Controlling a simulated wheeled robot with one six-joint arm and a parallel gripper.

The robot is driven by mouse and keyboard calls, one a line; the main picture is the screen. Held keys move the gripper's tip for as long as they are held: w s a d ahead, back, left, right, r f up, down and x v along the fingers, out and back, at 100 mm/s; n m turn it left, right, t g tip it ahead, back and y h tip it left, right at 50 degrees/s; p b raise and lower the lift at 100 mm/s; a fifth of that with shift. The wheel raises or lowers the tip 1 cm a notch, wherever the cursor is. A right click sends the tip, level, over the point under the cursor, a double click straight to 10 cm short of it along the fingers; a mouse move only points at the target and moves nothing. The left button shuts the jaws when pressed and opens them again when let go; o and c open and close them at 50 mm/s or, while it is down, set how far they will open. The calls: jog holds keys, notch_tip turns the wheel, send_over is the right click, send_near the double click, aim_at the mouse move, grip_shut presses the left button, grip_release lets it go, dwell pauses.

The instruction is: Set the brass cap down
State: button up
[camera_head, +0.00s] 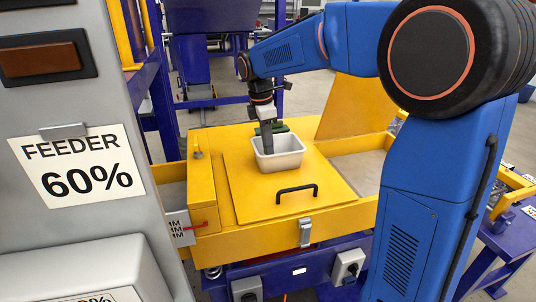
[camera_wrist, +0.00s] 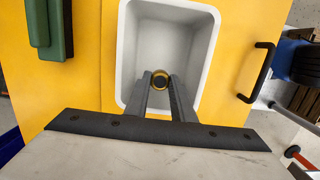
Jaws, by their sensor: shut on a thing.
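The brass cap (camera_wrist: 160,80) is a small round piece with a dark centre, seen in the wrist view between my fingertips. My gripper (camera_wrist: 160,84) is shut on it. The fingers reach over the white tray (camera_wrist: 129,50), and the cap shows against the tray's inside. I cannot tell whether the cap touches the tray floor. In the head view the white tray (camera_head: 292,163) stands on the yellow lid, and my gripper (camera_head: 267,146) points down at its left part. The cap is hidden there.
The yellow lid (camera_head: 250,195) has a black handle (camera_head: 297,189) in front of the tray. A dark green object (camera_wrist: 48,28) lies beside the tray. A grey panel with a "FEEDER 60%" sign (camera_head: 78,165) stands at the left. The lid's front area is clear.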

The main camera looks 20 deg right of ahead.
jog(key=shift+f, duration=1.85)
jog(key=o, duration=1)
jog(key=shift+f, duration=0.1)
